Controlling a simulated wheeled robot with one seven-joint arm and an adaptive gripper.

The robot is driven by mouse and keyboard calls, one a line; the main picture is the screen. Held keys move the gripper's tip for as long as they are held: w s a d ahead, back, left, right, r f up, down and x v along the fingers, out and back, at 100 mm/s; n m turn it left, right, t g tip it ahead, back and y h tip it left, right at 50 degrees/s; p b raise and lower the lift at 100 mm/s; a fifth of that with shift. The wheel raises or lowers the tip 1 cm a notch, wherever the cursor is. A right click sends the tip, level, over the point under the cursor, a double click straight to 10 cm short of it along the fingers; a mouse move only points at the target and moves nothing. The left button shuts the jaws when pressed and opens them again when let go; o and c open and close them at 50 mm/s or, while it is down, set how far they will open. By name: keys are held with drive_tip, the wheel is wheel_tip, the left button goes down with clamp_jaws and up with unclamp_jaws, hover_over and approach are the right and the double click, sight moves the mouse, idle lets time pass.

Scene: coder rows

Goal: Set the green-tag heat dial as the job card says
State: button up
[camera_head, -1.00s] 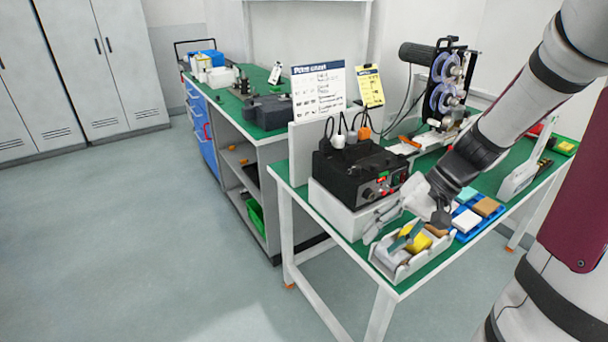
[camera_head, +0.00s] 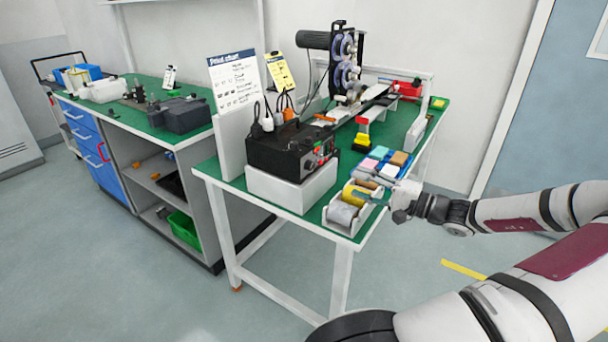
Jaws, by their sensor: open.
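The black control box (camera_head: 284,150) sits on a white block (camera_head: 292,188) on the green-topped table. Its right-hand front has small dials (camera_head: 320,156) and a red light; a small green patch shows there, but dial settings are too small to read. A yellow card (camera_head: 280,72) stands behind the box, beside a larger white print chart (camera_head: 234,80); the yellow card's text is unreadable.
A white bin (camera_head: 341,228) with a yellow and a grey roll stands at the table's near edge. A blue tray (camera_head: 378,168) of coloured blocks lies behind it. A machine with reels (camera_head: 345,62) stands farther back. Floor left of the table is clear.

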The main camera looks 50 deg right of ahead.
sight(313, 167)
drive_tip(key=w, duration=0.9)
drive_tip(key=w+a+b, duration=0.1)
drive_tip(key=w, duration=0.3)
drive_tip(key=shift+w, duration=0.3)
drive_tip(key=shift+c, duration=0.6)
clamp_jaws()
